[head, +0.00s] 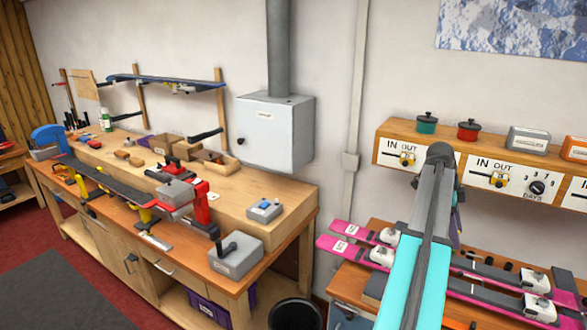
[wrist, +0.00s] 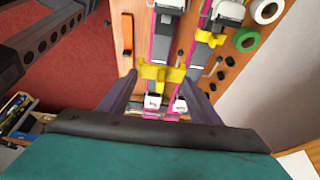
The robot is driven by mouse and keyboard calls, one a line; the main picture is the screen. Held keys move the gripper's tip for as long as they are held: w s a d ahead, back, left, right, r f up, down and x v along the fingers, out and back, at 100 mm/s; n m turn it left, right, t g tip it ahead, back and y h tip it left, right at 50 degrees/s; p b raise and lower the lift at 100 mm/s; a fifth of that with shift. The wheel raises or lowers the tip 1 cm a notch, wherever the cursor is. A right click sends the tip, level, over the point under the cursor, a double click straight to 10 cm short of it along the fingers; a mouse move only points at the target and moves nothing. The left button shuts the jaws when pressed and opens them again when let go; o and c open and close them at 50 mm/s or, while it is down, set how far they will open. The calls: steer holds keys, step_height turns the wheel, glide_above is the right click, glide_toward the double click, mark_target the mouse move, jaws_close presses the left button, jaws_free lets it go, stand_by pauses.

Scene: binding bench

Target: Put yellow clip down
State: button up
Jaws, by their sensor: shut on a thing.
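The yellow clip (wrist: 160,74) sits between the two dark fingers of my gripper (wrist: 161,80) in the wrist view. The gripper is shut on it. The clip lies across the line of a pink ski with white bindings below; I cannot tell whether it touches the ski. A second yellow clip (wrist: 211,38) shows farther up and to the right, by the other ski. In the head view my arm hides the held clip and most of the gripper, above the bench with the pink skis (head: 343,247).
A white tape roll (wrist: 268,11) and a green one (wrist: 246,40) lie at the bench's right side. A shelf with IN/OUT panels (head: 390,152) hangs behind. A workbench (head: 150,205) with tools stands left, with a black bin (head: 296,315) between.

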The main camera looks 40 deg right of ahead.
steer(key=w+a+f+n+t+h+b, duration=0.15)
steer(key=w+a+n, duration=0.25)
steer(key=w+a, duration=1.1)
steer(key=w+a+f+n+t+h+b, duration=0.1)
steer(key=w+a+f+n+b, duration=0.2)
steer(key=w+a, duration=1.15)
steer(key=w+a+n+t+y+b, duration=0.1)
steer(key=w+a+n+t, duration=0.1)
steer(key=w+a+n, duration=0.3)
steer(key=w+a+f+n+t+y+b, duration=0.1)
steer(key=w+a+n, duration=0.4)
steer(key=a+n, duration=0.6)
steer(key=w+a+f+n+t+y+b, duration=0.1)
steer(key=w+a+n, duration=0.4)
steer(key=a, duration=1.6)
steer(key=shift+a+n+t+y, duration=0.45)
steer(key=shift+n+t, duration=0.7)
steer(key=shift+n, duration=0.75)
steer(key=shift+d+f, duration=0.1)
